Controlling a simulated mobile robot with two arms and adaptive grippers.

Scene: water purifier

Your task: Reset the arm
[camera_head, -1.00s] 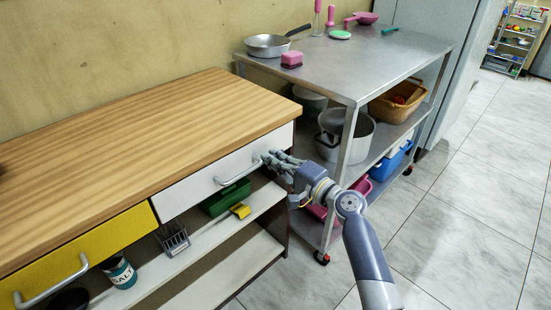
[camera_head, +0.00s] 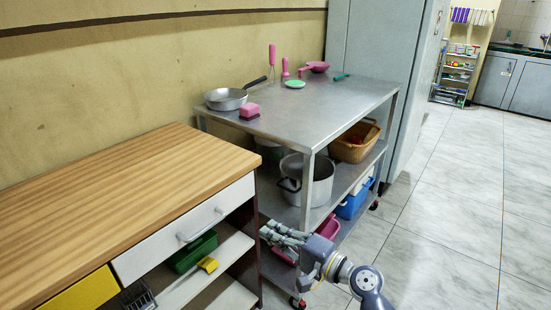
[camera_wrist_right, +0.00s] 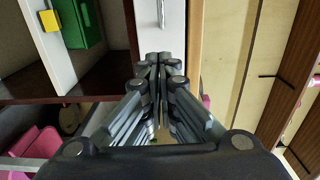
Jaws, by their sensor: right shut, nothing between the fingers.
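My right gripper (camera_head: 266,232) is shut and empty in the head view. It is right of the white drawer (camera_head: 150,248) and apart from it, in front of the metal cart. In the wrist view its closed fingertips (camera_wrist_right: 158,60) meet in the middle, with the white drawer front (camera_wrist_right: 172,30) behind them. The white drawer looks closed, and its handle (camera_head: 203,226) is free. My left gripper is not in view.
The wooden countertop (camera_head: 110,190) is bare. A green box (camera_head: 193,252) sits under the drawer. The tiled floor (camera_head: 450,220) at right is open.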

